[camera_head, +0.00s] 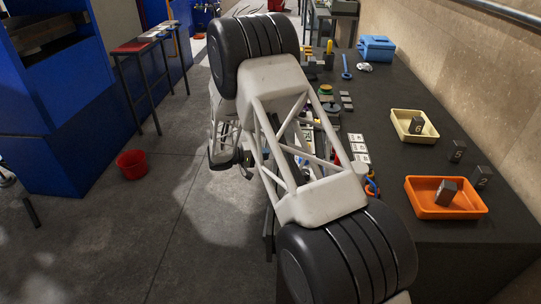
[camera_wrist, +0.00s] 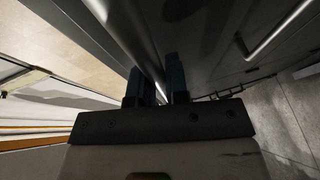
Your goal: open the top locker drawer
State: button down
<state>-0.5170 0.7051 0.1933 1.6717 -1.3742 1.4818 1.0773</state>
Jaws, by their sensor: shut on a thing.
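In the wrist view, my gripper (camera_wrist: 156,84) has its two blue fingers on either side of a long metal bar handle (camera_wrist: 133,42). The gripper is shut on this bar. The bar runs from the top of the view down between the fingers. Beside it is the dark grey locker front (camera_wrist: 215,45), with a second bar handle (camera_wrist: 283,32) on it at the upper right. The frames do not show clearly how far the held drawer stands out. In the head view, my arm hides the handle and most of the locker.
A dark worktop (camera_head: 395,90) carries a yellow tray (camera_head: 398,130), an orange tray (camera_head: 425,208), a blue box (camera_head: 376,48) and several small parts. A red bucket (camera_head: 131,163) stands on the floor at the left. The grey floor (camera_head: 150,235) left of my arm is mostly clear.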

jog(key=a, duration=3.2)
jog(key=c, duration=1.1)
grip_release()
jog(key=shift+c, duration=0.2)
jog(key=shift+a, duration=0.1)
jog(key=v, duration=0.7)
jog(key=shift+s+a, duration=0.15)
jog(key=shift+a, duration=0.05)
jog(key=shift+r, duration=0.1)
